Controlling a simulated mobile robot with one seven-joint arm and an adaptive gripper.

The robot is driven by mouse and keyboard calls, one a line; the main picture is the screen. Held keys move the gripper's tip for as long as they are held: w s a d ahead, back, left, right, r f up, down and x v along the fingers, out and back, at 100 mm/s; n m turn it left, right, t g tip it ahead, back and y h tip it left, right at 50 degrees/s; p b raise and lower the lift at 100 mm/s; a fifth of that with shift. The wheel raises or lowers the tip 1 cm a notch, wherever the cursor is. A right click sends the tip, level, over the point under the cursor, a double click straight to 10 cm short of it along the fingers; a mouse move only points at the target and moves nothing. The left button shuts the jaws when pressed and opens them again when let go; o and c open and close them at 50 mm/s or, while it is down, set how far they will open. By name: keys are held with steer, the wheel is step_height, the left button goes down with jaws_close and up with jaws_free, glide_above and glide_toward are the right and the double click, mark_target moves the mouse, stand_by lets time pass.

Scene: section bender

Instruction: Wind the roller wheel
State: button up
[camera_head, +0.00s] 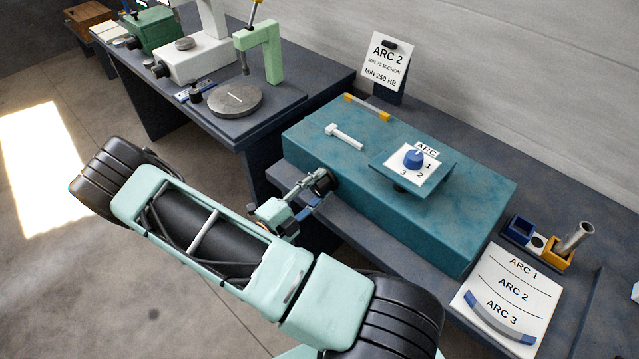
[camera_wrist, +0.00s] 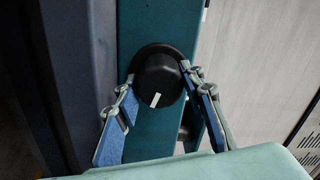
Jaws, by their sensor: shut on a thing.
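The roller wheel is a black round knob with a white mark, in the wrist view (camera_wrist: 157,80). It sits on the end face of the teal bender (camera_head: 440,215), and it also shows small in the head view (camera_head: 325,181). The white mark lies low on the knob's face. My gripper (camera_wrist: 158,74) has a blue-padded finger on each side of the knob and is shut on it. In the head view my gripper (camera_head: 302,196) reaches the bender's near left end. A blue dial (camera_head: 414,158) marked ARC with 1, 2 and 3 stands on top of the bender.
An ARC 2 card (camera_head: 386,62) stands behind the bender. A chart with ARC 1 to 3 (camera_head: 506,297) lies at right, beside blue and yellow cups (camera_head: 556,252). A white T-shaped piece (camera_head: 345,136) lies on the bender. Another bench (camera_head: 290,85) with instruments stands behind left.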

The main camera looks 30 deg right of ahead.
steer(key=shift+n, duration=0.7)
steer(key=o, duration=1.2)
steer(key=shift+c, duration=0.2)
steer(key=shift+a, duration=0.1)
steer(key=v, duration=1.2)
